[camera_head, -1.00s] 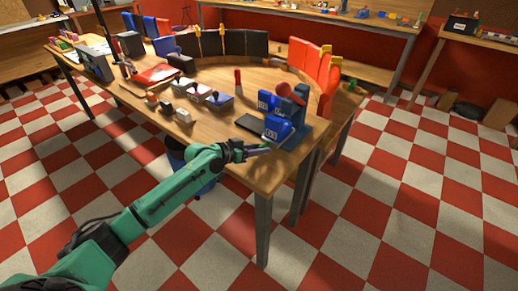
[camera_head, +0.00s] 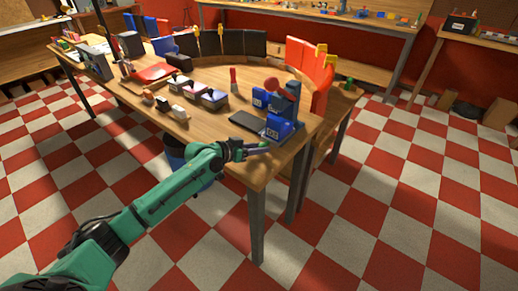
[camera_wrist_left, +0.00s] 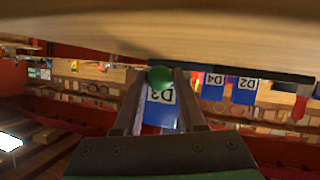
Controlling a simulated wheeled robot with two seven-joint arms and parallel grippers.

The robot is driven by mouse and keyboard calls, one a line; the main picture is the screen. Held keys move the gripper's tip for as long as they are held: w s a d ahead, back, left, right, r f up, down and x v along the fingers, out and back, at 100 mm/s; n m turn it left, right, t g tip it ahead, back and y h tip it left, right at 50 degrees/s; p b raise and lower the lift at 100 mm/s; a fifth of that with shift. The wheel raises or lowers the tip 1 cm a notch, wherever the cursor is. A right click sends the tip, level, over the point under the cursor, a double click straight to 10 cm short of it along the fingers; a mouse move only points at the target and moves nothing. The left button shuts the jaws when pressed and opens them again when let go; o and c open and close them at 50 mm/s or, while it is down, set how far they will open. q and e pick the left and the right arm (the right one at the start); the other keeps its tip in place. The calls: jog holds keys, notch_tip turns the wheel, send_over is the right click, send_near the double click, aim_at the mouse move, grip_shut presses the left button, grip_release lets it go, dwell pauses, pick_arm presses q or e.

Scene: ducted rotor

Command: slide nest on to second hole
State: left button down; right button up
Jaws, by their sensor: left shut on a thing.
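My left gripper (camera_head: 250,148) is at the near table edge, just left of and in front of a blue stand (camera_head: 290,108) with a red round part. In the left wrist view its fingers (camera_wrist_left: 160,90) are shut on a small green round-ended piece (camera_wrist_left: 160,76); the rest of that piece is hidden. A blue block labelled D3 (camera_wrist_left: 162,108) shows behind it, and blocks labelled D4 (camera_wrist_left: 212,86) and D2 (camera_wrist_left: 243,90) stand to its right. I cannot tell which part is the nest or the second hole. My right gripper is not in view.
The wooden table (camera_head: 205,130) carries a dark flat plate (camera_head: 248,122), a red-handled tool (camera_head: 233,80) and several small blocks at the left. Black panels (camera_head: 228,42) and orange panels (camera_head: 312,65) line its back. Checkered floor is clear at the right.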

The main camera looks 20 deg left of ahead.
pick_arm(q)
jog(key=shift+s+d, duration=0.2)
jog(key=shift+d, duration=0.35)
jog(key=shift+a+f, duration=0.15)
jog(key=shift+a, duration=0.1)
jog(key=c, duration=0.7)
grip_release()
jog(key=shift+w+a, duration=0.1)
jog(key=shift+a, duration=0.1)
jog(key=shift+o, duration=0.9)
jog(key=shift+d, duration=0.35)
jog(key=shift+a, duration=0.35)
jog(key=v, duration=1.4)
jog(key=shift+s+d+r, duration=0.15)
jog(key=shift+s+r, duration=0.1)
jog(key=shift+r, duration=0.05)
